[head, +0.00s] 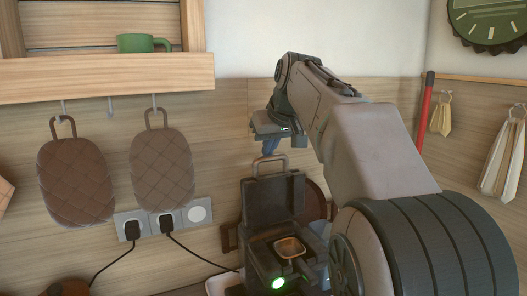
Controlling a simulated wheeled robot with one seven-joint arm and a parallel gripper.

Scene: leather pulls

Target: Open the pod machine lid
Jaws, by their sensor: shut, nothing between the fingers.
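The pod machine (252,262) is a dark box low in the middle of the head view, with a lit green spot (278,283) on its front. Its lid (273,199) stands raised and upright at the back, with a loop handle (270,165) on top. An orange-brown square cup or holder (289,248) shows inside the open machine. My gripper (269,149) is shut and empty, pointing down just above the loop handle. I cannot tell whether its tips touch the handle. My arm hides part of the machine's right side.
Two brown quilted pads (76,183) hang from hooks left of the machine. Below them are wall sockets (147,222) with black plugs and cables. A shelf (110,76) holds a green mug (140,43). A round brown object (314,203) stands behind the machine.

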